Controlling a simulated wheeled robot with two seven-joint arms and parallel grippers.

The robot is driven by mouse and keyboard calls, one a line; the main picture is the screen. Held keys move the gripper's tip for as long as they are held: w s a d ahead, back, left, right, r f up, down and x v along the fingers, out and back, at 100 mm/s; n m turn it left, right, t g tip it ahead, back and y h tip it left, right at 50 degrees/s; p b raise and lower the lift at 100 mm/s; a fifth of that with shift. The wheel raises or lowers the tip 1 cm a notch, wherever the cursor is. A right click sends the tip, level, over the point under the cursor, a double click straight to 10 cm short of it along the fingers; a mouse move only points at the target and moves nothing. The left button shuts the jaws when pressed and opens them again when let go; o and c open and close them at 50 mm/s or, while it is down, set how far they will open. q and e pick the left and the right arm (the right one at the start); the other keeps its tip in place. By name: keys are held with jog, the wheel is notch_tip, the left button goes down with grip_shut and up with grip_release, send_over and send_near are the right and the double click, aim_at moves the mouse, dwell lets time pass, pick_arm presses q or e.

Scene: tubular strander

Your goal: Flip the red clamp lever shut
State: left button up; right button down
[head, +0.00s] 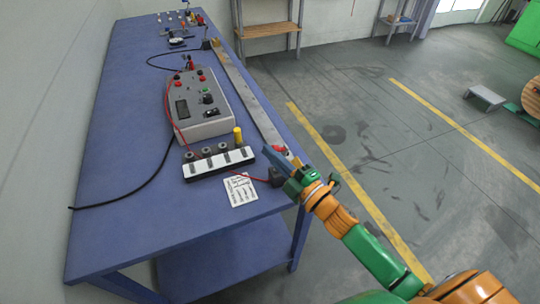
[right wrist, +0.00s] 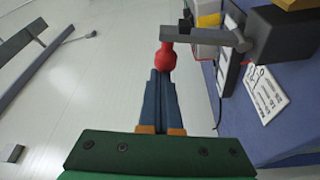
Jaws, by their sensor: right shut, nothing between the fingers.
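The red clamp lever shows in the right wrist view as a red knob (right wrist: 167,58) on a grey arm (right wrist: 215,38). The arm runs sideways to a dark clamp block (right wrist: 282,38) at the table's edge. The gripper is shut and empty. In the right wrist view its blue fingers (right wrist: 160,76) lie together with their tips right at the knob's near side; I cannot tell whether they touch. The clamp block (head: 277,175) is partly hidden by the gripper. My left gripper is not in view.
On the blue table (head: 130,215) stand a grey meter box (head: 200,105) and a white terminal strip (head: 218,163). A long metal bar (head: 248,95) runs along the edge. A printed card (head: 241,190) lies near the clamp. The floor right of the table is open.

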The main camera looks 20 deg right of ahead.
jog(key=d+m+t+h+b, duration=0.1)
jog(key=d+m, duration=0.1)
jog(key=m, duration=0.3)
jog(key=d+f+m+t+h+b, duration=0.1)
jog(key=d+m+h, duration=0.1)
jog(key=m, duration=0.3)
jog(key=d+f+m+t+h+b, duration=0.1)
jog(key=d+m+b, duration=0.1)
jog(key=d+m, duration=0.2)
jog(key=shift+w+d+m+t, duration=0.15)
jog(key=shift+d+m+t, duration=0.15)
jog(key=shift+m, duration=0.1)
jog(key=shift+d+f+m+h+b, duration=0.15)
jog(key=shift+d+f+m+h, duration=0.15)
jog(key=shift+m, duration=0.35)
jog(key=shift+d+f+m+h+b, duration=0.15)
jog(key=shift+f+m+h+b, duration=0.1)
jog(key=shift+m+h, duration=0.3)
jog(key=shift+d+f+m+h+b, duration=0.1)
jog(key=shift+d+f+m+h, duration=0.15)
jog(key=shift+m, duration=0.45)
jog(key=shift+a, duration=0.1)
notch_tip(320, 180, up, 4)
jog(key=p, duration=0.4)
jog(key=b+v, duration=0.3)
jog(key=v, duration=0.7)
